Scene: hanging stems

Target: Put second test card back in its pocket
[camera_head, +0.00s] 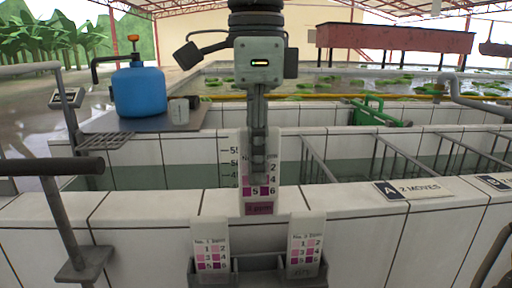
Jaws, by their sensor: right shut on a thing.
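My right gripper (259,178) comes down from the top centre and is shut on a white test card (258,208). The card is upright, with pink and purple numbered squares and a purple lower end. The fingers hide the middle of the card. It shows in front of the tiled wall, above the card holder (258,264). The dark holder at the bottom centre has a card marked No. 1 (211,255) at its left and a card marked No. 3 (304,250) at its right. The space between them shows no card. My left gripper is not in view.
A tiled wall edge (130,205) runs behind the holder, with a sign reading "A 2 MOVES" (420,189) on it. A blue jug (139,91) and a cup (179,111) stand at the back left. Metal rails (59,211) stand at the left.

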